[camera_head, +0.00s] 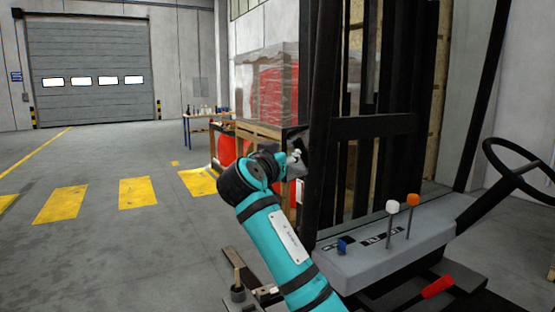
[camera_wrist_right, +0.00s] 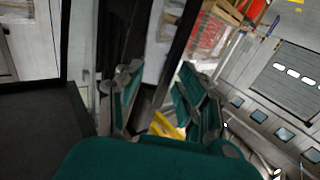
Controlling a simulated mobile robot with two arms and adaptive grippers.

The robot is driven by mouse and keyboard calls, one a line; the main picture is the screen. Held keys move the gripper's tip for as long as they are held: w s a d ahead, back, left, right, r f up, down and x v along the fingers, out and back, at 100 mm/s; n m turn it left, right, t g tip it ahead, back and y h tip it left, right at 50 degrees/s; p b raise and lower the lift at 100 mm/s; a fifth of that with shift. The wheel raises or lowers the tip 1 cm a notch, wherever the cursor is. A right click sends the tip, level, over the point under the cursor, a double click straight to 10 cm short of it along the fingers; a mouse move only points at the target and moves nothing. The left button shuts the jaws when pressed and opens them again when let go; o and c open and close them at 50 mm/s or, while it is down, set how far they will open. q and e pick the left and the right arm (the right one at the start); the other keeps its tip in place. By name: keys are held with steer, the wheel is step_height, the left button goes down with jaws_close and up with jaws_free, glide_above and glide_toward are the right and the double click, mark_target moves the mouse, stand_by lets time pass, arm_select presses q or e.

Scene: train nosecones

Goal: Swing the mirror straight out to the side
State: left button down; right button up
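A small dark panel (camera_head: 293,136), which looks like the mirror, sits beside the forklift's front left post, just above my right gripper. Its angle is hard to tell, as the gripper and wrist cover its lower part. My right gripper (camera_head: 297,163) is at the end of the teal arm, close to the post and the panel. In the right wrist view its two teal fingers (camera_wrist_right: 162,103) stand apart, with a dark post and yellow floor marking seen between and behind them. I see nothing held. My left gripper is not in view.
The forklift's dark post (camera_head: 318,110) rises right beside my gripper. The grey console with levers (camera_head: 385,245) and the steering wheel (camera_head: 520,170) are at the right. A wrapped pallet load (camera_head: 265,85) stands behind. The floor to the left is open.

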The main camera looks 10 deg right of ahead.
steer(key=v, duration=0.5)
steer(key=shift+c, duration=0.4)
